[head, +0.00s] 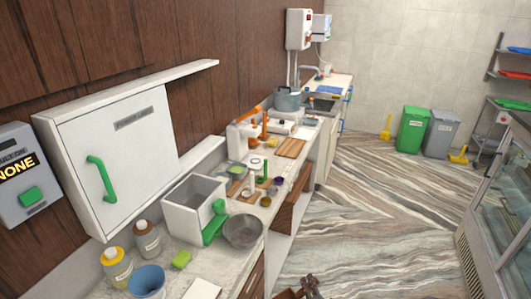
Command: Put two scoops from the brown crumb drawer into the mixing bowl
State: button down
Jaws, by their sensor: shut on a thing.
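The grey metal mixing bowl (242,230) stands on the counter near its front edge. A green scoop-like piece (213,226) rests beside it, against an open white bin (183,222). My gripper (311,284) appears as a small dark brown shape at the bottom edge, mostly cut off. It is shut, but what it holds cannot be made out. Brown wood (287,294), perhaps part of a drawer, shows just left of it. A wooden drawer (288,218) stands pulled out below the counter farther back. Whether either holds brown crumbs cannot be seen.
A pot (288,100) stands farther back. The marbled floor (385,225) is open; a glass case (503,220) stands right.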

jog(key=a+r+n+g+y+p, duration=0.1)
jog(key=a+r+n+y+p, duration=0.3)
jog(key=a+r, duration=0.95)
jog(key=s+a+r+n+g+y+p, duration=0.1)
jog(key=s+a+r, duration=0.1)
jog(key=a, duration=0.4)
jog(key=s+a+r+n+y+p, duration=0.1)
jog(key=s+a+r+n+y, duration=0.1)
jog(key=a, duration=0.4)
jog(key=s+r, duration=0.1)
jog(key=s, duration=0.1)
jog(key=shift+s+a+g, duration=0.2)
jog(key=shift+s+g, duration=0.15)
jog(key=shift+g, duration=0.05)
jog(key=shift+r, duration=0.15)
